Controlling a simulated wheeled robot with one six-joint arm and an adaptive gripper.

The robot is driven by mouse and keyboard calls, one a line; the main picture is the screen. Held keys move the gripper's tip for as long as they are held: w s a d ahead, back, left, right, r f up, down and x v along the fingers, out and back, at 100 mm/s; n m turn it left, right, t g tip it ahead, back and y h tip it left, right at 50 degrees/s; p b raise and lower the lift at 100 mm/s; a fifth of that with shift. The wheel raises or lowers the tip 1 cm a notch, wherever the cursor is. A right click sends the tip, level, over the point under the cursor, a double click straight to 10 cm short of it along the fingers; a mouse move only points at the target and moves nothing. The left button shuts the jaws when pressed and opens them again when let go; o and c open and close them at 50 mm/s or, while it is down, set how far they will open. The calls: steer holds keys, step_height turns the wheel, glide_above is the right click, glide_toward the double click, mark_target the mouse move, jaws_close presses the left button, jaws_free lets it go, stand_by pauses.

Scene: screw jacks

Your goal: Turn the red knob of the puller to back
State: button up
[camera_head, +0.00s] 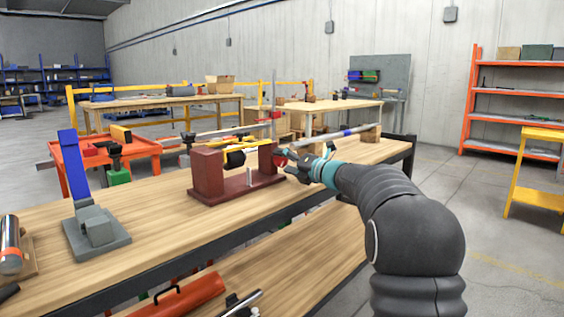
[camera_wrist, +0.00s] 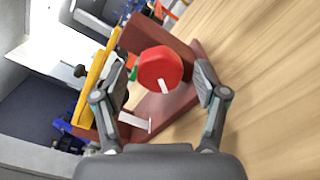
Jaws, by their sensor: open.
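The puller (camera_head: 206,172) is a dark red frame with two uprights on the wooden workbench. Its red knob (camera_wrist: 160,68) is round with a white mark on its lower edge and sits on the outer face of one upright. In the head view the knob (camera_head: 281,158) is partly covered by my gripper (camera_head: 285,165). My gripper, also in the wrist view (camera_wrist: 160,90), is open. Its fingers stand on either side of the knob with visible gaps, so it looks ungrasped. A yellow bar (camera_wrist: 95,75) runs along the puller.
A grey block with a blue lever (camera_head: 95,225) stands left of the puller. A metal cylinder (camera_head: 10,245) lies at the far left. A long rod (camera_head: 335,135) lies behind my gripper. Bare bench top lies in front of the puller.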

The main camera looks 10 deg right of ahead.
steer(key=shift+w+a, duration=0.4)
steer(key=shift+w, duration=0.15)
steer(key=c, duration=1.1)
steer(key=shift+c, duration=0.2)
steer(key=shift+n, duration=0.3)
